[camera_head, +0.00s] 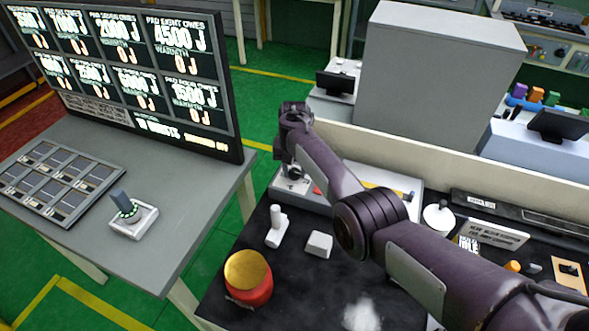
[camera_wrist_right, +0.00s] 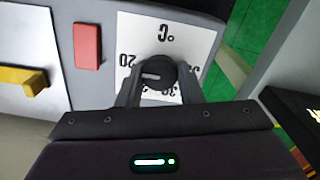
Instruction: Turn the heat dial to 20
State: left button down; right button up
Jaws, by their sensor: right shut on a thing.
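The heat dial (camera_wrist_right: 157,74) is a round black knob with a pale pointer line, on a white °C scale plate (camera_wrist_right: 190,42) that appears upside down in the right wrist view. The pointer faces left, close to the printed 20 and slightly below it in the picture; I cannot tell whether it lines up exactly. My right gripper (camera_wrist_right: 158,82) is shut on the dial, one finger on each side. In the head view my right gripper (camera_head: 292,170) points down over the pale panel and hides the dial. My left gripper is not in view.
A red button (camera_wrist_right: 87,46) and a yellow lever (camera_wrist_right: 22,78) sit beside the scale plate. In the head view, a red pot (camera_head: 248,290) and a white block (camera_head: 319,244) stand on the black worktop. A grey table (camera_head: 190,215) with a display (camera_head: 130,75) is at left.

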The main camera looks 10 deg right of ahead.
aim_at(294, 172)
dwell(0.5)
jog(key=o, duration=1)
jog(key=shift+c, duration=0.2)
jog(key=shift+r, duration=0.1)
notch_tip(294, 172, up, 8)
jog(key=p, duration=0.8)
jog(key=shift+f, duration=0.2)
